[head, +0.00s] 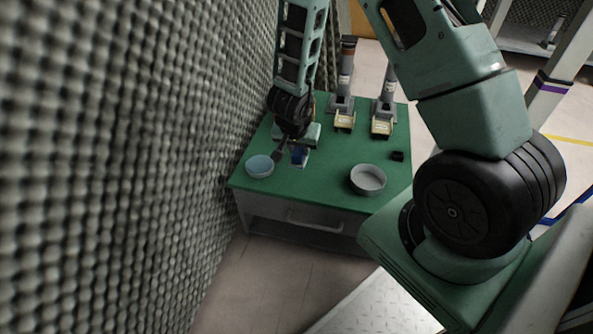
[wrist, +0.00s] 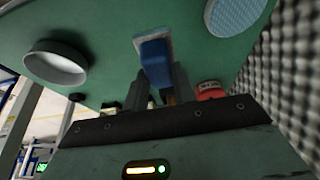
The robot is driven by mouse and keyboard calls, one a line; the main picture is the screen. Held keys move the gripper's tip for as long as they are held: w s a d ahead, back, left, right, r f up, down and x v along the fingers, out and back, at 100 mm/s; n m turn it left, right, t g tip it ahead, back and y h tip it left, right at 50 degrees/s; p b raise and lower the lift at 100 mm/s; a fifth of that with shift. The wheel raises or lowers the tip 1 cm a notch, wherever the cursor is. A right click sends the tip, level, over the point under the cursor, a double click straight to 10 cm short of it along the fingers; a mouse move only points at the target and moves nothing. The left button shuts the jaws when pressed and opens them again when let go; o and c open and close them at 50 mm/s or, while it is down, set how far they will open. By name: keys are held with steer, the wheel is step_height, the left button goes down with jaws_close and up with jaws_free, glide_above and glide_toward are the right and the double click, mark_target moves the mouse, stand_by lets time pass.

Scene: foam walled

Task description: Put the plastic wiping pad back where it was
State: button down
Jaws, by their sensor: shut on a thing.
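The wiping pad (wrist: 155,58) has a blue block-shaped grip and a pale flat edge at its far end. My gripper (wrist: 160,82) is shut on the blue part, with one dark finger on each side. In the head view the pad (head: 299,156) shows as a small blue and pale shape under my gripper (head: 290,150), over the left part of the green table. I cannot tell whether the pad touches the table. My wrist and fingers partly hide it there.
On the green table (head: 322,182), a round dish with a light blue inside (head: 260,166) stands left of the pad. An empty pale round dish (head: 368,180) stands right. Two upright devices (head: 344,121) (head: 382,126) stand behind. A grey foam wall (head: 120,160) borders the left.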

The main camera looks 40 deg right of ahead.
mark_target(299, 164)
steer(key=shift+f+b, duration=1.6)
steer(key=shift+f, duration=1.5)
steer(key=shift+f, duration=0.15)
steer(key=c, duration=1.1)
jaws_free()
steer(key=shift+c, duration=0.2)
